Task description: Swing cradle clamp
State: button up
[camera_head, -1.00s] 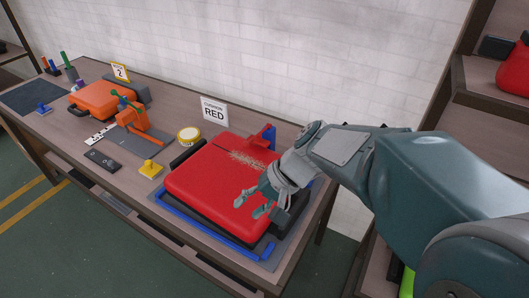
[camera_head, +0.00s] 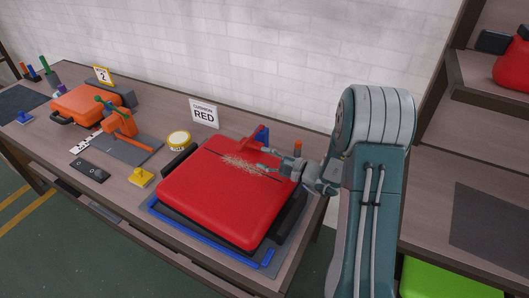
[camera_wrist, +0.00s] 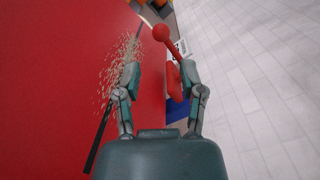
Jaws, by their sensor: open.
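A red case-like cushion (camera_head: 220,195) with a scratched, fibrous patch lies in the blue-edged cradle (camera_head: 205,238). It fills the left of the wrist view (camera_wrist: 50,90). At the cradle's back edge stands the red clamp (camera_head: 252,139) on a blue block (camera_head: 262,134). In the wrist view the clamp's ball-ended handle (camera_wrist: 162,34) shows just beyond my fingertips, nearer the right finger. My gripper (camera_head: 262,158) is open and empty, low over the cushion's back right part, beside the clamp. Whether a finger touches the clamp I cannot tell.
A "CUSHION RED" sign (camera_head: 204,113) stands behind the cradle by the white brick wall. A dark shelf rises at right.

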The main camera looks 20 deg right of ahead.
aim_at(248, 141)
jog(key=x, duration=0.7)
jog(key=shift+w+a+f, duration=0.1)
jog(key=shift+w+a, duration=0.1)
jog(key=shift+w, duration=0.05)
jog(key=shift+w+a, duration=0.1)
jog(key=shift+w, duration=0.05)
jog(key=shift+c, duration=1.2)
jog(key=c, duration=0.4)
